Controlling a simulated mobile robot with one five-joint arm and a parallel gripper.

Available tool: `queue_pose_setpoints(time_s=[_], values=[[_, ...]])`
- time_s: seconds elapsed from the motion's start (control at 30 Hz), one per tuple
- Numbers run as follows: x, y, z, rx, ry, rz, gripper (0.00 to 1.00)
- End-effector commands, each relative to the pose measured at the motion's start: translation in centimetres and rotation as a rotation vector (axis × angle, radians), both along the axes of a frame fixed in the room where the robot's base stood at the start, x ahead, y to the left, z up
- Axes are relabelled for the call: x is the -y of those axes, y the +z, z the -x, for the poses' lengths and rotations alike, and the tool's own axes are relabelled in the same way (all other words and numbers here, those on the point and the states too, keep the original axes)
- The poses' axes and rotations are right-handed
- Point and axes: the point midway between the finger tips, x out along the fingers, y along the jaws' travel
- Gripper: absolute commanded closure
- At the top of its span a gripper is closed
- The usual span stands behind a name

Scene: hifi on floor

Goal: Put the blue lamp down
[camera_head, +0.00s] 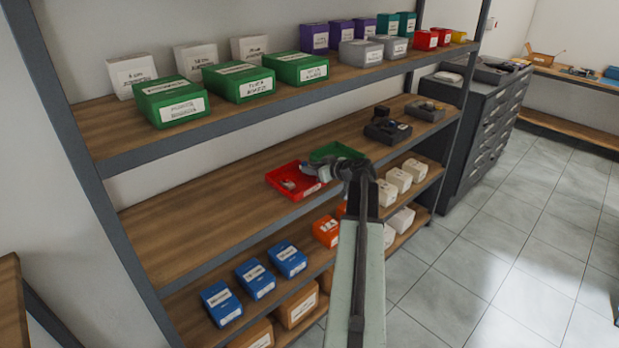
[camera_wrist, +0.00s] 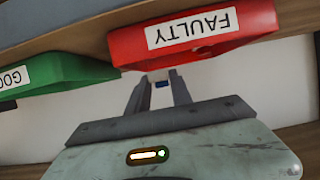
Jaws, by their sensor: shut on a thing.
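My gripper (camera_head: 322,171) is at the front of the middle shelf, beside the red tray (camera_head: 300,178) and the green tray (camera_head: 338,151). In the wrist view its fingers (camera_wrist: 161,86) are shut on a small blue thing, the blue lamp (camera_wrist: 161,85), mostly hidden between the fingertips. The wrist view shows the red tray (camera_wrist: 195,40) upside down, labelled FAULTY, just beyond the fingertips. The green tray (camera_wrist: 60,74), its label cut off, is beside it. In the head view the lamp cannot be made out. Small pale items lie in the red tray.
The middle shelf (camera_head: 200,215) is bare left of the red tray. Dark trays (camera_head: 388,131) with small parts stand farther right. Green boxes (camera_head: 238,82) line the shelf above; blue boxes (camera_head: 255,278) and white boxes (camera_head: 398,180) stand below. A grey drawer cabinet (camera_head: 480,120) stands beyond.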

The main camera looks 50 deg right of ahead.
Motion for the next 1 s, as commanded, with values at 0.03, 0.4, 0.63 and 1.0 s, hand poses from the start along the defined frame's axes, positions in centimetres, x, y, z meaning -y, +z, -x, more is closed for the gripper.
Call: queue_pose_setpoints(time_s=[0.03, 0.4, 0.63, 1.0], values=[[0.0, 0.0, 0.0, 0.0, 0.0, 0.0, 1.0], [-0.4, -4.1, -1.1, 0.0, -0.002, 0.001, 1.0], [-0.4, -3.7, -1.1, 0.0, -0.002, 0.001, 1.0], [-0.4, -3.9, -1.0, 0.0, -0.002, 0.001, 0.65]])
